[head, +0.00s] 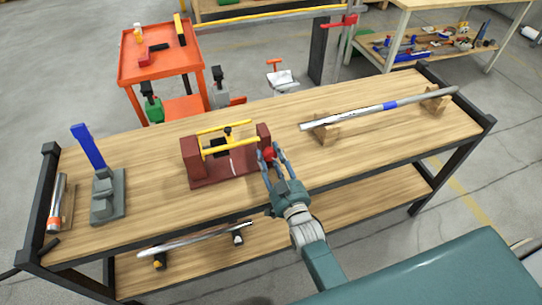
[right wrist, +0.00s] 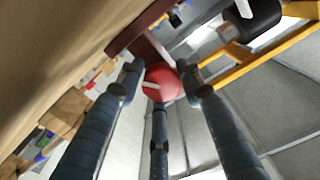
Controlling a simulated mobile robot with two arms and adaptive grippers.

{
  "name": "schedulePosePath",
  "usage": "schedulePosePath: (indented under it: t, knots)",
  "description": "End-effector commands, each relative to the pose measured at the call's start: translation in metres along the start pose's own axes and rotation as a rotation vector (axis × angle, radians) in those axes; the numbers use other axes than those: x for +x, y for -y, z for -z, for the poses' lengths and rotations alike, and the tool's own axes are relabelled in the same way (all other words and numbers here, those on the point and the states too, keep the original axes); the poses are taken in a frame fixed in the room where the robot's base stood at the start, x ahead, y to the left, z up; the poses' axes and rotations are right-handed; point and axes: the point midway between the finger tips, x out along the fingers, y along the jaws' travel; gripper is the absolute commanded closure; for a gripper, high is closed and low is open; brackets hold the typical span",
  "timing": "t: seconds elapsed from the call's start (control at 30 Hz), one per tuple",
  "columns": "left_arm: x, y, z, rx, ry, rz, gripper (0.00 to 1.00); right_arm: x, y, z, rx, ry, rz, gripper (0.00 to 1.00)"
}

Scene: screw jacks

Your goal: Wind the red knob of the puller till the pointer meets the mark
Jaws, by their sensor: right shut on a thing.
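The puller (head: 193,163) is a dark red frame on the bench, with two end blocks, two yellow rods and a black carriage (head: 217,143) between them. A thin white mark (head: 233,168) shows on its base, and the carriage appears a little left of it. I cannot make out the pointer clearly. The red knob (head: 269,153) is at the puller's right end. My right gripper (head: 272,157) is shut on the knob. In the right wrist view the fingers surround the red knob (right wrist: 162,84), which has a white line on its face. My left gripper is not in view.
A grey stand with a blue lever (head: 88,147) is on the bench's left. A silver rod with a blue band (head: 372,108) rests on wooden blocks at the right. An orange cart (head: 158,68) stands behind. Bare bench top (head: 350,150) lies right of my gripper.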

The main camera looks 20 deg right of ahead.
Motion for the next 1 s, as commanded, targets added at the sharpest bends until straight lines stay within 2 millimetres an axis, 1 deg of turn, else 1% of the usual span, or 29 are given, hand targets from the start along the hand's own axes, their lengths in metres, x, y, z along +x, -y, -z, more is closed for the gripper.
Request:
schedulePosePath:
  t: [0.07,0.27,0.3,0.37,0.63,0.73,0.87,1.0]
  knots:
    - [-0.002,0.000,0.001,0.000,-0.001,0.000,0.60,-0.001,0.001,-0.004,0.037,0.011,0.001,0.90]
    - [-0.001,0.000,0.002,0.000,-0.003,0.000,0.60,-0.002,0.002,-0.005,0.037,0.012,0.001,0.90]
    - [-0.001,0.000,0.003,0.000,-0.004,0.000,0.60,-0.002,0.002,-0.006,0.037,0.013,0.001,0.58]
    - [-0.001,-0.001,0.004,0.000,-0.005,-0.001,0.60,-0.002,0.001,-0.005,0.037,0.012,0.001,0.46]
    - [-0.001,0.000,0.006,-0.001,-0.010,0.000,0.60,-0.001,0.001,-0.003,0.036,0.007,0.000,0.46]
    - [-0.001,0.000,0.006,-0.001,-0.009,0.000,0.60,-0.006,0.001,-0.004,0.036,0.008,0.000,0.46]
    - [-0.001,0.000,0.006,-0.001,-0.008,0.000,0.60,-0.023,0.001,-0.004,0.036,0.010,0.000,0.46]
    - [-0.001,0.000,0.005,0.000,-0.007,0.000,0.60,-0.053,0.001,-0.004,0.037,0.011,0.000,0.46]
